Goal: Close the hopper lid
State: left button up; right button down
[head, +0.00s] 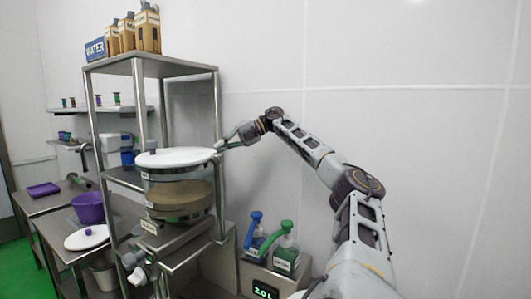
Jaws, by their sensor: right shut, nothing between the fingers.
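The hopper (180,196) is a clear round container partly filled with brown powder, standing on the metal frame. Its white round lid (178,158) lies over the top and looks nearly level. I cannot tell whether its rim is fully seated. My right gripper (218,146) is shut and empty at the lid's right edge, close to it. Whether it touches the lid is too small to tell. My right arm reaches in from the lower right. My left gripper is not in view.
A metal shelf post (217,110) stands close to my right gripper. Cartons (127,35) and a WATER sign (95,49) are on the top shelf. A purple bucket (88,207) is at left.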

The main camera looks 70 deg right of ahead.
jog(key=v, duration=0.7)
jog(key=shift+s+d, duration=0.15)
jog(key=shift+s, duration=0.05)
dwell(0.3)
dwell(0.5)
